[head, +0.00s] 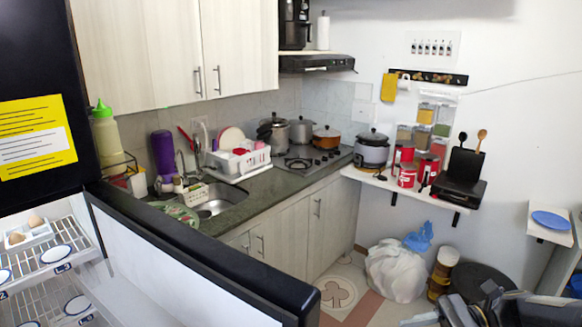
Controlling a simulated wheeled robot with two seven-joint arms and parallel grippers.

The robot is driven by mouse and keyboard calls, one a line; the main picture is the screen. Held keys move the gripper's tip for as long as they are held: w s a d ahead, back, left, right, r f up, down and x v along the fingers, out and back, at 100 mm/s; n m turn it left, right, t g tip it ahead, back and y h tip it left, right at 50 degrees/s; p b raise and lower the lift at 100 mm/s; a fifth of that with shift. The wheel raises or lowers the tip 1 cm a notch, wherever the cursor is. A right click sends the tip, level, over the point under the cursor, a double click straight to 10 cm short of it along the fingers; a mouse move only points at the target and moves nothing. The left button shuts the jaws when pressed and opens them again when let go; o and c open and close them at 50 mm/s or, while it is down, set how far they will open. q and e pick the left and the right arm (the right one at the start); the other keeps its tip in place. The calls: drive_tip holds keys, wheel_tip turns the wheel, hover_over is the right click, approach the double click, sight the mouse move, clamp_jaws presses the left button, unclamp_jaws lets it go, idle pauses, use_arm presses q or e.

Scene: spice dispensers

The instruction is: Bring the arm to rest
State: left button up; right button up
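Part of my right arm and gripper (468,308), dark grey, shows at the bottom right corner, cut off by the picture's edge. Its fingers are not clear enough to tell whether they are open or shut. I see nothing held in it. It appears in front of the floor, to the right of the white bag. My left arm and gripper are not in view. The spice dispensers (425,115) hang on the back wall at the right, apart from my arm.
An open fridge door (200,262) crosses the lower left, beside wire shelves (52,264). A counter with a sink (215,201) and a stove (310,159) runs behind. A white bag (396,268) stands on the floor. A small shelf (547,232) holds a blue plate (551,220).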

drive_tip(key=s+a+f+n+t+h, duration=0.1)
drive_tip(key=s+n+t+h, duration=0.5)
drive_tip(key=s+n+h, duration=0.6)
drive_tip(key=shift+s+a+f+n+t+h, duration=0.25)
drive_tip(key=shift+s+a+n, duration=0.45)
drive_tip(key=shift+s+n, duration=1.05)
drive_tip(key=shift+s+m, duration=0.35)
